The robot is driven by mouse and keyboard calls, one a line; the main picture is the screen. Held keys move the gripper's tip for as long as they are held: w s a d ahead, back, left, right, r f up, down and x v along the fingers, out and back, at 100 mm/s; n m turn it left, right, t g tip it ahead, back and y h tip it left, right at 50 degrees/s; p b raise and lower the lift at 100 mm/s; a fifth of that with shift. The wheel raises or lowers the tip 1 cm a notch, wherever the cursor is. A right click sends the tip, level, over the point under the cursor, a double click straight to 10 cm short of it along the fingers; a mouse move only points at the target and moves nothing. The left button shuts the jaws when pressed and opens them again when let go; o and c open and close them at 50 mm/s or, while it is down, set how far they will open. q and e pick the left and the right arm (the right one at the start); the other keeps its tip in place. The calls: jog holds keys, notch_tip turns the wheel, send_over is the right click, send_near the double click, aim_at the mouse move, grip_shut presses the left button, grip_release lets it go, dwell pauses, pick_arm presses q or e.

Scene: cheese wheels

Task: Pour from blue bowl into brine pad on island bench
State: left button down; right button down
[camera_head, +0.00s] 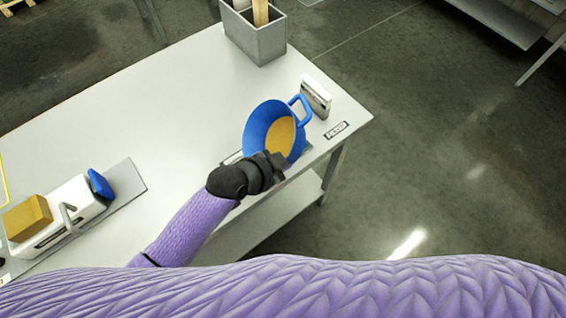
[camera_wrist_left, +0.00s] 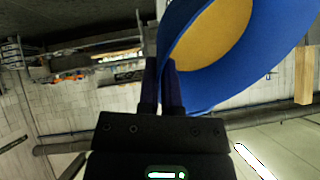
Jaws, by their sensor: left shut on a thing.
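A blue bowl (camera_head: 259,122) with a loop handle on its far right side holds a yellow-orange content (camera_head: 280,137). The bowl is over the right end of the white bench (camera_head: 190,92). My left gripper (camera_head: 274,163) is shut on the bowl's near edge. In the left wrist view the gripper (camera_wrist_left: 160,85) pinches the rim of the blue bowl (camera_wrist_left: 215,82), and the bowl looks tilted. The brine pad is not clearly seen; a small bluish patch shows just under the bowl's right side. My right gripper is not in view.
A white device (camera_head: 316,96) and a small label plate (camera_head: 336,130) are at the bench's right end. A grey bin (camera_head: 254,36) stands at the back. A slicer-like white unit (camera_head: 62,212) with a yellow block (camera_head: 27,218) is at left. The bench middle is clear.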

pick_arm(q)
jog(key=shift+s+a+t+h+b, duration=0.25)
jog(key=shift+a+h+b, duration=0.45)
jog(key=shift+b, duration=0.8)
jog(key=shift+a+n+t+h+b, duration=0.2)
jog(key=shift+n+t+h+b, duration=0.1)
jog(key=shift+b, duration=0.4)
jog(key=shift+s+a+h+b, duration=0.15)
jog(key=shift+a+h+b, duration=0.4)
jog(key=shift+b, duration=0.65)
jog(key=shift+d, duration=0.1)
jog(key=shift+a+f+t+h+b, duration=0.15)
jog(key=shift+a+t+h+b, duration=0.15)
jog(key=shift+b, duration=0.6)
jog(key=shift+s+d, duration=0.1)
